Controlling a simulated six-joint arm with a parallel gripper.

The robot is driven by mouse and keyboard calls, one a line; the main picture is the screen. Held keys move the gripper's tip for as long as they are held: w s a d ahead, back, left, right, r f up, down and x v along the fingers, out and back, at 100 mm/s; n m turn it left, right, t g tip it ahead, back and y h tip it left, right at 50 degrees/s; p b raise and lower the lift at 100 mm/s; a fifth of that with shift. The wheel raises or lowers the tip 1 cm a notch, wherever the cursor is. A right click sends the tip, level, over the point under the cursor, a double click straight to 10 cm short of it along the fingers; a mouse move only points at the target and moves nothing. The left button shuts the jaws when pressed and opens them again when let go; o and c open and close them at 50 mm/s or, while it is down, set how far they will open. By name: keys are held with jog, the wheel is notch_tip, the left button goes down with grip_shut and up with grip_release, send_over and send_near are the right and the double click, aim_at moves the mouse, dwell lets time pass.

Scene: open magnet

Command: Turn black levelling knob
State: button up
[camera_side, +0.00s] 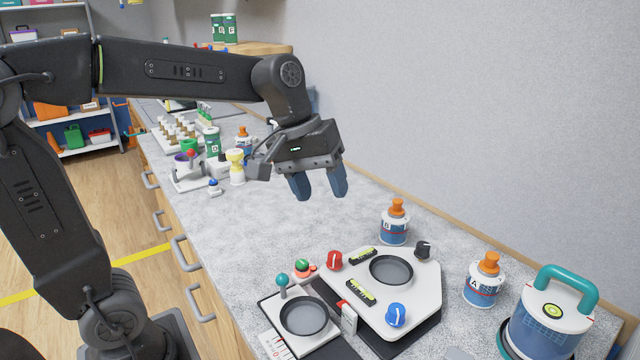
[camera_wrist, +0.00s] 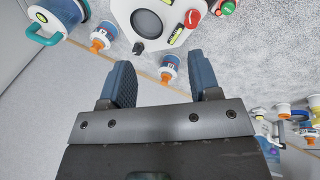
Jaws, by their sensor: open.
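The black levelling knob (camera_side: 424,250) stands at the back right corner of a white levelling plate (camera_side: 420,292) on the bench. It also shows in the wrist view (camera_wrist: 138,48), at the plate's near corner. A red knob (camera_side: 334,260) and a blue knob (camera_side: 396,315) stand at the plate's other corners. The plate has a dark round recess (camera_side: 391,270) and two yellow-green bubble levels. My gripper (camera_side: 319,192) is open and empty, its blue fingers pointing down. It is above the bench, to the left of the plate and well apart from the black knob.
Bottle B (camera_side: 394,224) stands just behind the plate near the black knob. Bottle A (camera_side: 484,281) and a teal-handled canister (camera_side: 552,318) stand to the right. A second plate with a dish (camera_side: 304,316) is at front left. The wall runs close behind.

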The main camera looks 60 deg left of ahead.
jog(key=n+y, duration=0.4)
jog(key=y, duration=0.2)
send_over(424, 245)
jog(key=s+d, duration=0.3)
jog(key=d, duration=0.2)
notch_tip(424, 245, down, 6)
jog(key=x, duration=1.4)
jog(key=shift+s+a, duration=0.25)
jog(key=shift+m, duration=0.3)
jog(key=c, duration=0.9)
